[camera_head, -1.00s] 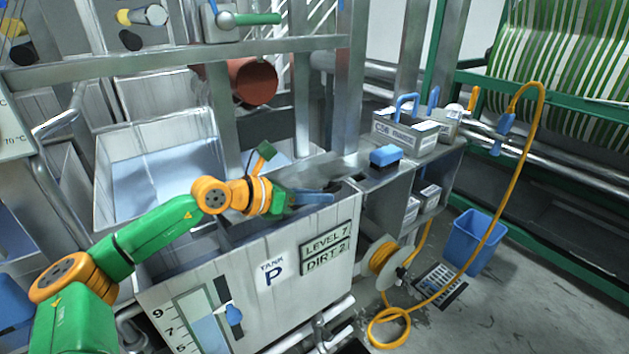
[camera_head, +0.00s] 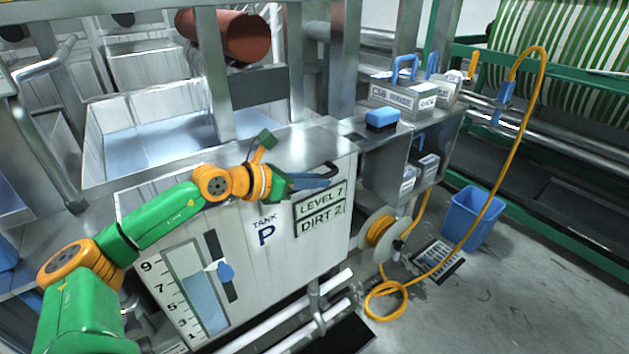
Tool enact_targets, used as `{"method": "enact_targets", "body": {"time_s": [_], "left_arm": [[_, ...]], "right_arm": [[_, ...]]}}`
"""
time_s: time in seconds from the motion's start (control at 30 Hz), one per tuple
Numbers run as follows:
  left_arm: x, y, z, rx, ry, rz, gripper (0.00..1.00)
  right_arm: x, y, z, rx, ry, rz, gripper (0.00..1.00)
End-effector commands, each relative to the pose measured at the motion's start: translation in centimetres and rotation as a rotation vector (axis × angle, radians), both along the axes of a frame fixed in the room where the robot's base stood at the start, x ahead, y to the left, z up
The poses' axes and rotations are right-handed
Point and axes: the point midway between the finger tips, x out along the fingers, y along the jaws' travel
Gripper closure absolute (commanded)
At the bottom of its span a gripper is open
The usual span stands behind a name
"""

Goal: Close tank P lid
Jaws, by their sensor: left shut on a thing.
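Tank P (camera_head: 275,265) is a pale metal box with a "TANK P" mark, "LEVEL 7" and "DIRT 2" plates and a level gauge on its front. Its grey metal lid (camera_head: 310,145) lies about flat across the top, and no opening into the tank shows. My left gripper (camera_head: 312,181) is at the lid's front edge, shut on the dark lid handle (camera_head: 330,171). The fingers partly hide the handle. My left arm crosses in front of the lid's left part. My right gripper is not in view.
An open tank with bluish liquid (camera_head: 160,137) stands behind. A side shelf at right carries a blue block (camera_head: 382,119) and labelled boxes (camera_head: 405,92). A yellow hose (camera_head: 500,190) and blue bin (camera_head: 474,217) are on the right floor.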

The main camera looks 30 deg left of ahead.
Motion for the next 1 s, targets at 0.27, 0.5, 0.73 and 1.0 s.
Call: {"method": "enact_targets", "body": {"time_s": [0.27,0.5,0.73,1.0], "left_arm": [[-0.2,-0.2,-0.7,0.001,0.020,-0.005,0.67],[-0.1,-0.1,-0.5,0.001,0.012,-0.003,0.53],[-0.7,0.4,-0.5,0.003,0.011,0.001,0.53],[-3.2,1.6,0.0,0.007,0.011,0.001,0.53]], "right_arm": [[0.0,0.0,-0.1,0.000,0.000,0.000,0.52],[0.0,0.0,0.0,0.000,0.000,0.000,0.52],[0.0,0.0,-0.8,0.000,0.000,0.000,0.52],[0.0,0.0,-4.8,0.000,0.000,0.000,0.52]]}}
